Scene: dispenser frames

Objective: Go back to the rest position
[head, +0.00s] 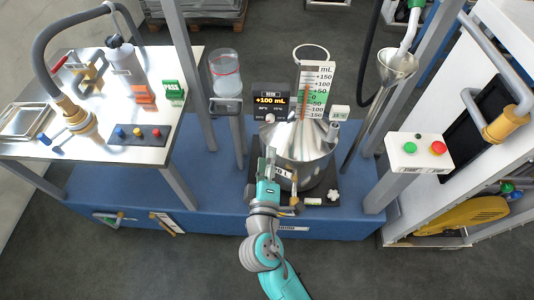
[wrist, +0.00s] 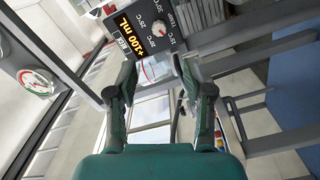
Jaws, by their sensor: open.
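My gripper (head: 268,162) is raised in front of the left side of a shiny metal measuring can (head: 308,138) and hides part of it. I cannot tell whether they touch. In the wrist view my gripper (wrist: 166,88) has its two fingers spread wide apart, with nothing held between them. A black display box (head: 271,101) left of the can's neck reads +100 mL. It also shows in the wrist view (wrist: 133,38), beyond the fingertips. The can's scale plate (head: 317,88) stands upright behind the can.
A white table (head: 100,150) with a hose nozzle (head: 78,118) and a button panel (head: 139,134) is at left. A clear jar (head: 226,75) sits on a post bracket. A funnel (head: 396,66) and a box with green and red buttons (head: 419,152) are at right. Floor in front is clear.

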